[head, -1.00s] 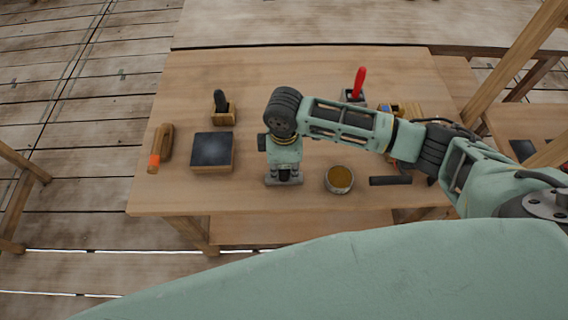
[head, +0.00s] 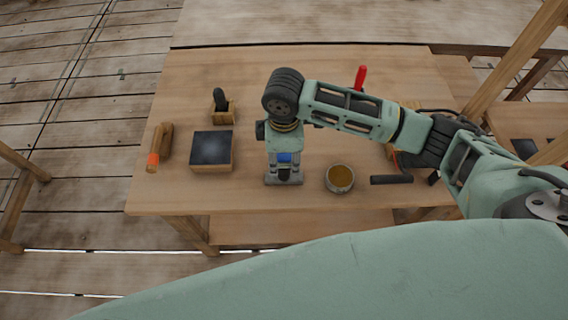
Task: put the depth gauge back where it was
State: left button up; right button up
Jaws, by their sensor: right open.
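What looks like the depth gauge, a small grey base (head: 270,181) with a blue part showing above it, stands near the front middle of the wooden table. My right gripper (head: 284,172) points down over it, open. Its fingers appear to be on either side of the gauge's upper part; whether they touch it I cannot tell. The gripper and wrist hide much of the gauge. My left gripper is not in view.
A round tin (head: 340,178) stands close right of the gauge, with a dark cylinder (head: 391,180) beyond. Left are a dark stone block (head: 211,149), an orange-tipped wooden tool (head: 161,146) and a black-handled tool (head: 220,101). A red handle (head: 361,77) stands behind my arm.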

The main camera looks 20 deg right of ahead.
notch_tip(320, 180, up, 8)
jog(key=shift+s+b, duration=0.15)
jog(key=shift+b, duration=0.45)
jog(key=shift+f, duration=0.1)
